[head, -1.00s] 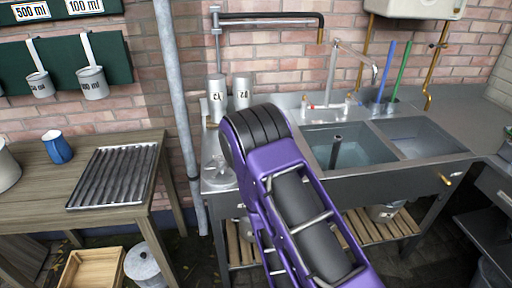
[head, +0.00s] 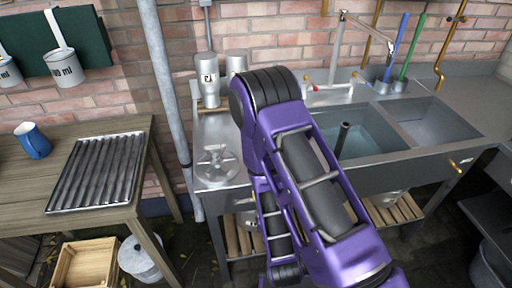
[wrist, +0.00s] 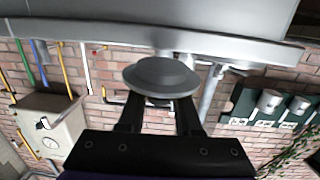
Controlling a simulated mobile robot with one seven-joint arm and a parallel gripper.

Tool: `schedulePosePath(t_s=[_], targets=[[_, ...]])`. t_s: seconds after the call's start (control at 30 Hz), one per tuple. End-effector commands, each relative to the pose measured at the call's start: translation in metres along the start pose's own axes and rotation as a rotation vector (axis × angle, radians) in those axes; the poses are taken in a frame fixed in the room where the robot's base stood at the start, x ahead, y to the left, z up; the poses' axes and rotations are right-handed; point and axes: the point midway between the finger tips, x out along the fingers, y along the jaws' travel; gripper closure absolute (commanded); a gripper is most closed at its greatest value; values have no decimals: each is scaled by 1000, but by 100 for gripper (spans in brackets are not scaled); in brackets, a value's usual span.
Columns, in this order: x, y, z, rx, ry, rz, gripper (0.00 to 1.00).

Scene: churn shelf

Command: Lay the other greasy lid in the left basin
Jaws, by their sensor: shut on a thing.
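My gripper (wrist: 160,118) is shut on a round grey lid (wrist: 160,74), seen in the wrist view with its wide disc beyond the fingertips. The gripper and this lid do not show in the head view, where my purple arm covers the middle. The left basin (head: 372,158) of the steel sink holds water, with an upright dark pipe (head: 342,138) standing in it. Part of this basin is hidden behind my arm. A round metal piece like a lid (head: 217,165) lies on the drainboard left of the basin.
The right basin (head: 450,128) is beside the left one. Two labelled metal cylinders (head: 209,82), a tap (head: 338,62) and blue and green rods (head: 389,55) stand along the back. A wooden table (head: 80,212) with a ribbed tray (head: 97,172) is left, beyond a grey downpipe (head: 164,70).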

Motion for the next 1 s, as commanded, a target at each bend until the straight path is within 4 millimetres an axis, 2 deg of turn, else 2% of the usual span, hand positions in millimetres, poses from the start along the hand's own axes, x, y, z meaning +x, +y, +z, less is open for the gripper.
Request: schedulePosePath(t_s=[0.23, 0.3, 0.6, 0.8, 1.0], targets=[[18, 3, -8, -2, 26, 1, 100], [25, 0, -2, -4, 30, -6, 100], [47, 0, -4, -5, 29, -5, 100], [96, 0, -16, -6, 24, -4, 100], [123, 0, -16, -6, 21, -6, 100]])
